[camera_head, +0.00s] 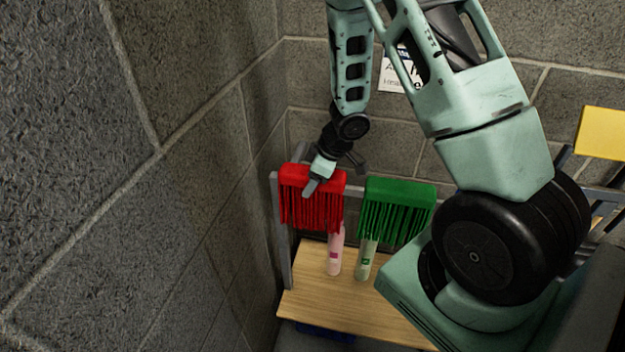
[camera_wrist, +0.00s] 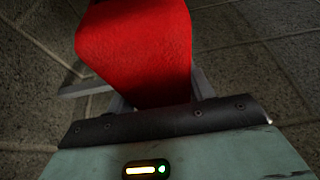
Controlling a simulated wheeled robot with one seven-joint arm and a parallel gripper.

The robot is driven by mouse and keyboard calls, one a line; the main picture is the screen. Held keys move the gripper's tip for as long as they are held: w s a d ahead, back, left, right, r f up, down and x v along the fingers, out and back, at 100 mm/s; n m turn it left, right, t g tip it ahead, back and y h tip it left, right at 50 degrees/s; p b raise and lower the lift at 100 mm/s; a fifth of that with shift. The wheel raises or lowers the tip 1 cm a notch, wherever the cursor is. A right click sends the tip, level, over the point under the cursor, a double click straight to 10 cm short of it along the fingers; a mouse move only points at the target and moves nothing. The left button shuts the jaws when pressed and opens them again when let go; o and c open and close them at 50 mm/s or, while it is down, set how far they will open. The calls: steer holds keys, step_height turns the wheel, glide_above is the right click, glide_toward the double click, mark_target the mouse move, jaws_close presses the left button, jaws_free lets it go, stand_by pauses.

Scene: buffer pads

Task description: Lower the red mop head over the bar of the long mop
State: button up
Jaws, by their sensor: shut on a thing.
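The red mop head (camera_head: 312,208), a block with hanging red strands, is in my gripper (camera_head: 318,180). The gripper is shut on its top block, and the strands hang down. In the wrist view the red mop head (camera_wrist: 140,50) fills the upper middle, just beyond the gripper's dark front edge. In the head view it hangs left of a green mop head (camera_head: 400,205), with a small gap between them. I cannot make out the bar of the long mop; the red head hides what is behind it.
A pale bottle-like object with a pink label (camera_head: 335,252) and one with a green label (camera_head: 366,258) stand on a wooden shelf (camera_head: 325,305) below. A grey post (camera_head: 281,235) is close on the left, beside the block wall (camera_head: 200,200). A yellow panel (camera_head: 604,133) is at right.

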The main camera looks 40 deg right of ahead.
step_height(320, 180, up, 19)
steer(key=p, duration=1.9)
stand_by(0.8)
